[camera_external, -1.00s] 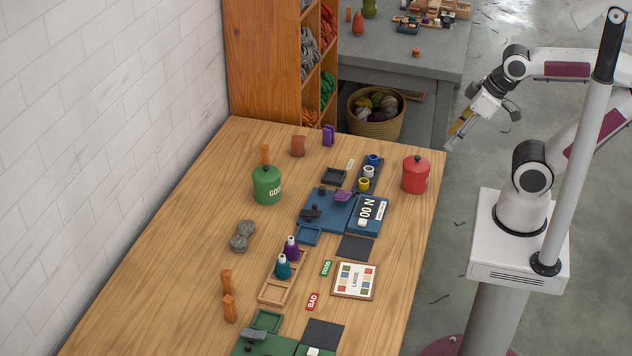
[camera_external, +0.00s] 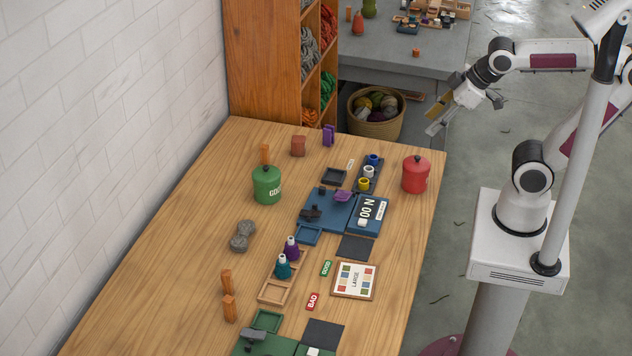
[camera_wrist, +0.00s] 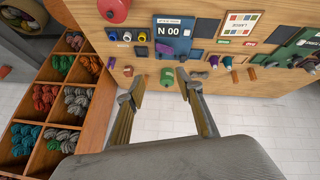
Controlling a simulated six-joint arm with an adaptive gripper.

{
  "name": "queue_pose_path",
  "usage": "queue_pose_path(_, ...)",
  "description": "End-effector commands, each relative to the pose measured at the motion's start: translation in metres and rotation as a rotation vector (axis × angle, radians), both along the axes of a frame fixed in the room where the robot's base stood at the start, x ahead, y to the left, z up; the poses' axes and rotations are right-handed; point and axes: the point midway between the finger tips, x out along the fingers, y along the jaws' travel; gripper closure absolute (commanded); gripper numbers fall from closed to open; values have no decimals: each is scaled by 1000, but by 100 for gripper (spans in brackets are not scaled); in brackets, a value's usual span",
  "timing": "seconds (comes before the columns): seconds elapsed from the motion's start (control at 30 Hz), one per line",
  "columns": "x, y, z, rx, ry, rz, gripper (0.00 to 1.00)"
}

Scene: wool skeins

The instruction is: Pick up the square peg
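Several upright wooden blocks stand on the table, and I cannot tell for certain which is the square peg. One orange-brown block (camera_external: 265,154) stands behind the green jar (camera_external: 267,185). Two more, a block (camera_external: 227,283) and a nearer block (camera_external: 229,309), stand near the left edge. A wider reddish-brown block (camera_external: 298,146) is at the far end, beside a purple piece (camera_external: 328,135). My gripper (camera_external: 436,122) is in the air beyond the table's right edge, away from all the blocks. In the wrist view my gripper (camera_wrist: 161,92) is open, with nothing between its fingers.
A red jar (camera_external: 416,175) stands at the table's right edge. Blue trays, a scale (camera_external: 368,214), spools and a grey skein (camera_external: 242,236) occupy the middle. A wooden shelf (camera_external: 264,60) with skeins rises at the far end. The left strip of table is mostly bare.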

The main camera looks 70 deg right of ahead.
Motion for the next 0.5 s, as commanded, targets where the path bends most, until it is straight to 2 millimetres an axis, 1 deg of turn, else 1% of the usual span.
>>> queue_pose_path(0.03, 14, -2, 5, -38, -13, 37, 64)
queue_pose_path(0.23, 70, -9, 25, -214, -79, 210, 64)
queue_pose_path(0.5, 147, -7, 48, -456, -163, 455, 64)
